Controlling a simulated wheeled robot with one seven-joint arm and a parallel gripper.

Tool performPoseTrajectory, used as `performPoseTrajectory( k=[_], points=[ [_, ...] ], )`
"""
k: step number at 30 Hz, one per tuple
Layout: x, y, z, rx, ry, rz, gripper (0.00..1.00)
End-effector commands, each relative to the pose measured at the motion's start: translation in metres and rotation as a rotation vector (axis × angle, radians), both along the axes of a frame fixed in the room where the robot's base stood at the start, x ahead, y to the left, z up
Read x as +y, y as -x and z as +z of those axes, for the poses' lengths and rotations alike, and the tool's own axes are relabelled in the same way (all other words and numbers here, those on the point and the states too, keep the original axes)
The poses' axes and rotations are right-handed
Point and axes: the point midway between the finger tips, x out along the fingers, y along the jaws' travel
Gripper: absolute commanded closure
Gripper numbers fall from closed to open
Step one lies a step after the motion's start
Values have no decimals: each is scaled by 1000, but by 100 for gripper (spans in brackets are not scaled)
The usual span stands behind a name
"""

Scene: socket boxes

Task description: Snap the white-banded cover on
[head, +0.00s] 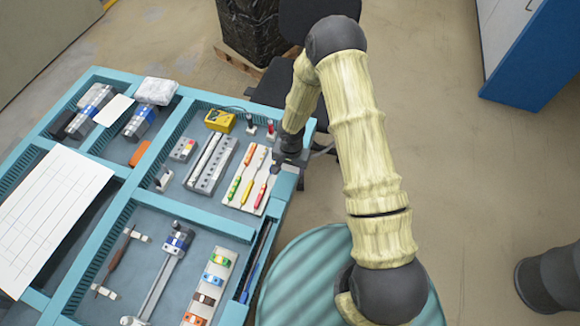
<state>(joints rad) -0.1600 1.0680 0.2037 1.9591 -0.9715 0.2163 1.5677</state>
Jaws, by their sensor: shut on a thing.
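My gripper (287,160) is at the far right edge of the teal workbench tray, beside the board of coloured tools. It is small and dark in this view. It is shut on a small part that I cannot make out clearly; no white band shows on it. A white strip (228,268) at the lower middle carries covers with green, blue, brown and orange bands. To its left, a grey rail (160,285) has a block with blue and white parts (178,240) at its upper end. I cannot tell whether any of these is the white-banded cover.
The teal tray (140,202) has raised dividers. It holds a yellow meter (220,121), grey terminal rails (211,163), a board of coloured tools (248,180), an orange piece (139,153) and a paper sheet (50,215). A blue cabinet (530,60) stands at the upper right.

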Motion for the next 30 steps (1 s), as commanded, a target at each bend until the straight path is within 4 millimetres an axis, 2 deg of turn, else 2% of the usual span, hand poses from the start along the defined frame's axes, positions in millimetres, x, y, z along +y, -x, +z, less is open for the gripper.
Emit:
performPoseTrajectory(
  k=[15, 30],
  points=[
    [0, 0, 4, 0, 0, -1, 89],
    [0, 0, 36, 0, 0, 0, 89]
  ],
)
